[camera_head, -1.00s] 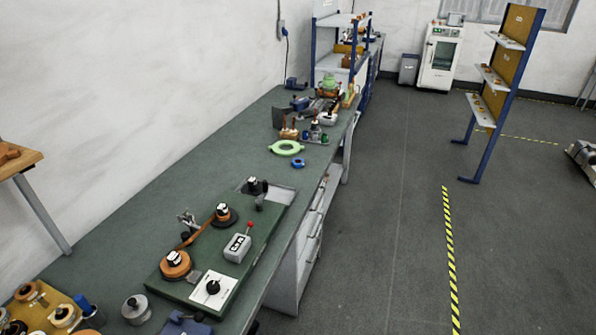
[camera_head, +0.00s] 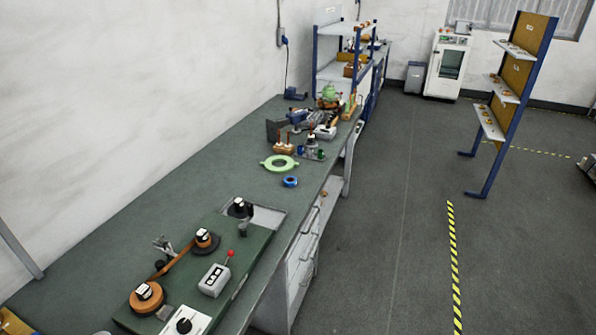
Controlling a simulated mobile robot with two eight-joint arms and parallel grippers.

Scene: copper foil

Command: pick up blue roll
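A small blue roll (camera_head: 290,181) lies on the green-topped workbench (camera_head: 150,203), close to its right edge. It is a ring with a dark centre. Neither of my grippers shows in the head view.
A green machine board (camera_head: 250,262) with copper foil reels and a red-knobbed grey box (camera_head: 215,279) sits on the near bench. Several tools and spools crowd the bench behind the green ring. A blue-framed shelf (camera_head: 335,72) stands farther back.

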